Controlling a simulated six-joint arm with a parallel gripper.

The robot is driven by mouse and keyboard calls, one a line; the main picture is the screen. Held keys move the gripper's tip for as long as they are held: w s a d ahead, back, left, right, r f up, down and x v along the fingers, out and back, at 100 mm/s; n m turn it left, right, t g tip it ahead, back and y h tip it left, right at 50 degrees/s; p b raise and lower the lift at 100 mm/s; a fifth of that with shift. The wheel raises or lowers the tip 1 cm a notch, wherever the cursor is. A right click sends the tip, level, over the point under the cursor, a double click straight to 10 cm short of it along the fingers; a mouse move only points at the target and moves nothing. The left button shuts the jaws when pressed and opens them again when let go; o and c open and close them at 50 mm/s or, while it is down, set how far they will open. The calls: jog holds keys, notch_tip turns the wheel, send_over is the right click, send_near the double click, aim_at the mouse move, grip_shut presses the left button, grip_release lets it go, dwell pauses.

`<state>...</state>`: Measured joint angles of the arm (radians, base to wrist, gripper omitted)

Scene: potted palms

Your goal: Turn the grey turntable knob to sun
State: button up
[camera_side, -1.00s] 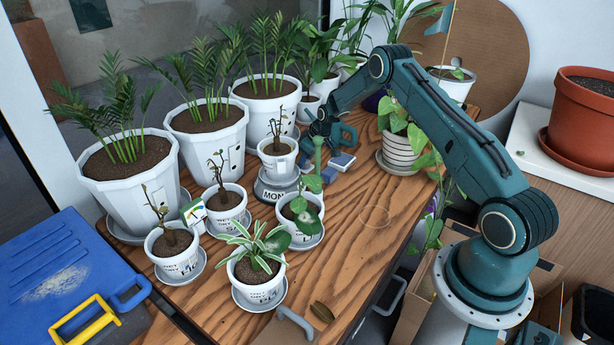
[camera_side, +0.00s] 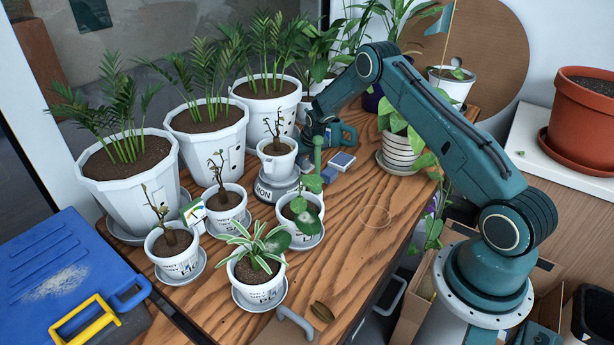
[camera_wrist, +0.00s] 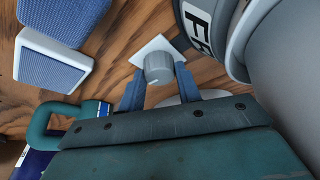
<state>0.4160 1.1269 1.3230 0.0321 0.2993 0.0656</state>
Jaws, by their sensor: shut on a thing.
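The grey knob (camera_wrist: 158,66) sits on a white square plate (camera_wrist: 148,46) on the wooden table in the wrist view. My gripper (camera_wrist: 160,74) has its two blue fingers on either side of the knob and is shut on it. The grey turntable (camera_side: 268,194) stands beside it, with a white pot (camera_side: 277,160) holding a bare seedling on top. Its rim shows part of "MON" in the side view and "FR" in the wrist view. In the side view, my gripper (camera_side: 318,138) is behind the turntable's right side, and the knob is hidden.
Blue-and-white blocks (camera_side: 342,161) lie right of my gripper, near a teal handled object (camera_side: 348,136). Several potted seedlings stand in front, large white palm pots (camera_side: 210,145) at left. The table's right front is clear.

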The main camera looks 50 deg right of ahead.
jog(key=o, duration=1)
jog(key=shift+c, duration=0.2)
jog(key=shift+n, duration=0.4)
jog(key=n+y, duration=0.1)
jog(key=n, duration=0.1)
jog(key=n+y, duration=0.1)
jog(key=n, duration=0.1)
jog(key=shift+d+n+t, duration=0.2)
jog(key=shift+n+t, duration=0.1)
jog(key=shift+n, duration=0.1)
jog(key=n+y, duration=0.1)
jog(key=n, duration=0.2)
jog(key=shift+y, duration=0.3)
jog(key=shift+s+d+r+n, duration=0.1)
jog(key=shift+r+n, duration=0.05)
jog(key=shift+n, duration=0.35)
jog(key=v, duration=1.3)
jog(key=shift+r, duration=0.3)
jog(key=shift+d, duration=0.1)
